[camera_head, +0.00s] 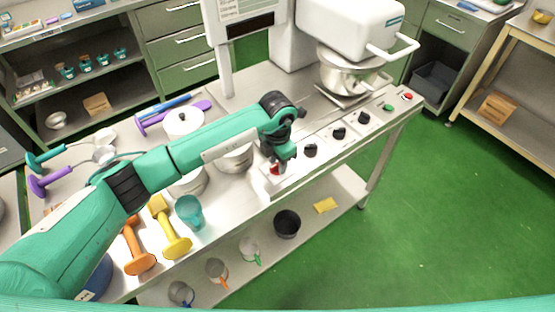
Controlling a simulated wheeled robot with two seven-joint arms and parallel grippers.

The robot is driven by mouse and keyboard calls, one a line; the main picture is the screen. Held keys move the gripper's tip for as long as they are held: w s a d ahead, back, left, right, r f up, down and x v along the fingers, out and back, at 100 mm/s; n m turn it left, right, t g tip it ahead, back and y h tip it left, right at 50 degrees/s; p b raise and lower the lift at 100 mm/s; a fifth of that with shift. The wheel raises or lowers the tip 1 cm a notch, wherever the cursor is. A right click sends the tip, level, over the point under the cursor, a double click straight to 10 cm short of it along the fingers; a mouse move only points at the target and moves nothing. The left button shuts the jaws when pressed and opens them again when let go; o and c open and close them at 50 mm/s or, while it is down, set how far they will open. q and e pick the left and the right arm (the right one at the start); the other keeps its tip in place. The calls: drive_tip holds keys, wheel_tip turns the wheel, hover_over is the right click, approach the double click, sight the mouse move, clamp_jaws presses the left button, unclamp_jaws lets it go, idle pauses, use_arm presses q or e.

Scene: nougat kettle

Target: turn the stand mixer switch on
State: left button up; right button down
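The white stand mixer (350,30) stands at the back right of the metal table, with a steel bowl (343,78) under its head. A long control panel along the table's front edge carries several black knobs (339,133), a green button (388,108) and a red button (407,97) at its right end. A small red part (274,169) shows at the panel's left end. My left gripper (282,166) points down right at this red part and partly hides it. I cannot tell whether they touch, or whether the fingers are apart. My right gripper is not in view.
Steel pots and a white-lidded pot (183,122) stand behind and below my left arm. A teal cup (189,212), a yellow tool (172,232) and an orange tool (137,250) are at the front left. The lower shelf holds a black pot (287,223). Green floor lies clear at right.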

use_arm(q)
clamp_jaws()
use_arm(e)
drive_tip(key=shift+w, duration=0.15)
